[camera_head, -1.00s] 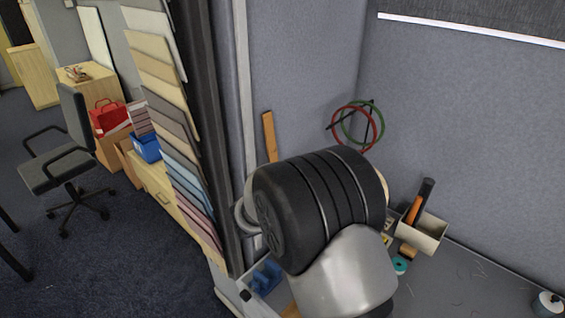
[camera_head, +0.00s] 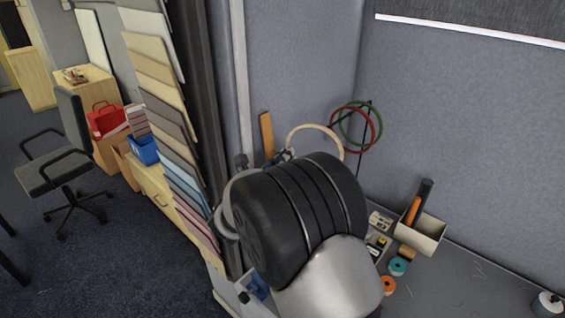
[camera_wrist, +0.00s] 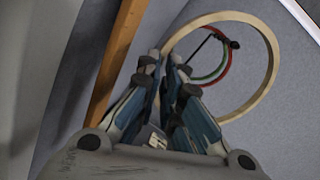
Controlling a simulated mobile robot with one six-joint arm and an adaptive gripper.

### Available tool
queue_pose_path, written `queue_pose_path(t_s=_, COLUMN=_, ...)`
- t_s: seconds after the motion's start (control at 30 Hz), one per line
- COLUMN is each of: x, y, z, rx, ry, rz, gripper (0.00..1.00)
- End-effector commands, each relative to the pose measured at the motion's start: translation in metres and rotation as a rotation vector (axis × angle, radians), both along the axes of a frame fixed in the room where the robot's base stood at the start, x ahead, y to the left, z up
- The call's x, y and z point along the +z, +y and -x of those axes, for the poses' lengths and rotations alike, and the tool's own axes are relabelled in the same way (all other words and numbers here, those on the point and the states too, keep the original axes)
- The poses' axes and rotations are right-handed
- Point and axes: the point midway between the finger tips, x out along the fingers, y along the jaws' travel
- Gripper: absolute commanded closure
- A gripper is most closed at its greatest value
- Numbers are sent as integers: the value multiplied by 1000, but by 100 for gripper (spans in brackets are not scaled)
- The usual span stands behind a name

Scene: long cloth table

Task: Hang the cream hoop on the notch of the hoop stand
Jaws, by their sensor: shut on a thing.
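The cream hoop (camera_head: 318,126) is held up above my dark wrist; its lower part is hidden in the head view. My gripper (camera_head: 284,155) is shut on its left side, as the wrist view also shows (camera_wrist: 168,62). The black hoop stand (camera_head: 361,166) is just right of the hoop, with a slanted bar ending in knobs. A red hoop (camera_head: 358,153) and a green hoop (camera_head: 381,116) hang on it. In the wrist view the cream hoop (camera_wrist: 274,60) frames the stand's dark knobbed end (camera_wrist: 233,43). I cannot tell their gap in depth.
A wooden strip (camera_head: 267,136) leans on the grey wall left of the hoop. A beige holder (camera_head: 422,236) with dark and orange rolls stands right on the table. Tape rolls (camera_head: 397,266) lie nearby. A sample rack (camera_head: 165,95) stands left. The table's right is mostly clear.

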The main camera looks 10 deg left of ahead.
Motion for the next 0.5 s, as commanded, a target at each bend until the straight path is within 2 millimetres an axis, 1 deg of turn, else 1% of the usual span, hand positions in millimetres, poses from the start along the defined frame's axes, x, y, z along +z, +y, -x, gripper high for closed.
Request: queue_pose_path(t_s=0.5, x=-3, y=-18, z=-26, rx=-2, ry=-1, rz=0, gripper=100)
